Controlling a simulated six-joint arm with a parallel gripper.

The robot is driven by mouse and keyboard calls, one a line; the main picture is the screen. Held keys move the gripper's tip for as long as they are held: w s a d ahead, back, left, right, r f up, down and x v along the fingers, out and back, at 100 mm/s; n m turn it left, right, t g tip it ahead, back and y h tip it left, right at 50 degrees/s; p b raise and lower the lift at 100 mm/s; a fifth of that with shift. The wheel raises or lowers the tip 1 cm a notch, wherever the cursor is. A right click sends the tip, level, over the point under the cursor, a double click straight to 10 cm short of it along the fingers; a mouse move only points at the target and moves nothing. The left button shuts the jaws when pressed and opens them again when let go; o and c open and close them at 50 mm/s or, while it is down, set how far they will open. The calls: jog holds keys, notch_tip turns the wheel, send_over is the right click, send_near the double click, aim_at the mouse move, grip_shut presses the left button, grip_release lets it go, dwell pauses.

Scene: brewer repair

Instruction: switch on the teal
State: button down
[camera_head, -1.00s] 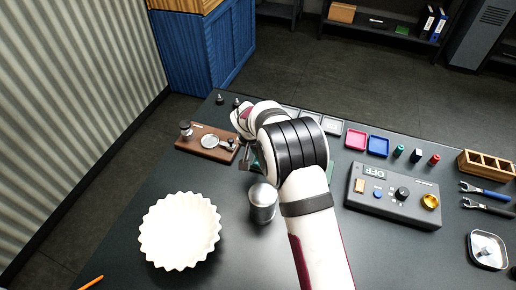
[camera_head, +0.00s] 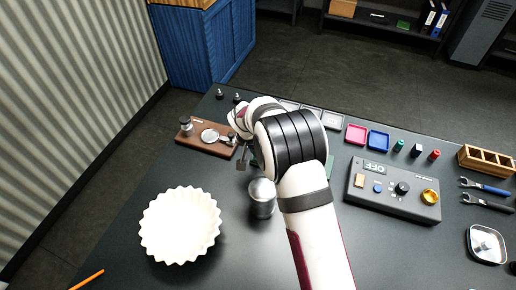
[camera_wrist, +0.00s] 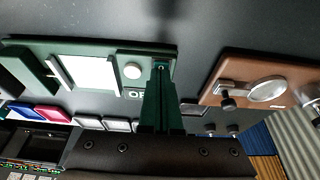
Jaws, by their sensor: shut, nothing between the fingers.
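The teal device (camera_wrist: 150,53) is a dark green box at upper left in the wrist view, with a white panel (camera_wrist: 88,72) and a round pale button (camera_wrist: 132,71). A label beginning "OF" (camera_wrist: 136,94) shows beside it, partly hidden by my fingers. My gripper (camera_wrist: 160,68) is shut and empty, its tips over the device's edge just right of the button. I cannot tell whether they touch it. In the head view my gripper (camera_head: 242,162) points down beside the wooden board, and my arm hides nearly all of the teal device.
A brown board (camera_head: 212,147) with metal fittings lies left of my gripper. A metal cylinder (camera_head: 262,199) and a white fluted bowl (camera_head: 180,226) stand in front. A grey control box (camera_head: 393,190) reading OFF is at right. The front middle table is clear.

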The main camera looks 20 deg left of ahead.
jog(key=v, duration=1.4)
jog(key=shift+w, duration=0.35)
jog(key=shift+r, duration=0.15)
jog(key=w+d+r+n+t+y, duration=0.2)
jog(key=w+n+t+y, duration=0.15)
jog(key=w, duration=0.45)
jog(key=w+d+r+n+t+y, duration=0.25)
jog(key=w+n, duration=0.25)
jog(key=w, duration=0.3)
jog(key=s+d+f+n+g+y, duration=0.3)
jog(key=s+f+n+g, duration=0.4)
jog(key=s+n, duration=0.3)
jog(key=shift+s+d+g, duration=0.7)
jog(key=shift+s+g, duration=0.05)
jog(key=shift+g, duration=0.15)
